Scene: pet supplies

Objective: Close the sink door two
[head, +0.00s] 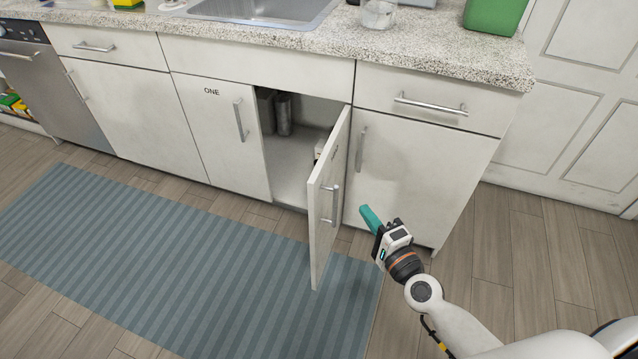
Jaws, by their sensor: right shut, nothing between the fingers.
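The open cabinet door under the sink (325,205) swings outward, hinged at its right side, with a metal bar handle (334,205) on its outer face. Lettering shows near its top, too oblique to read. The door to its left, marked ONE (217,130), is shut. My right gripper (368,215) has teal fingers and is shut and empty. In the picture it is just right of the open door, with a gap between them. My left gripper is not in view.
The open cabinet interior (295,165) holds grey containers (283,113). A striped blue-grey mat (190,265) lies on the wood floor before the cabinets. The speckled counter (430,60) carries a glass jar (378,12) and a green box (494,14).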

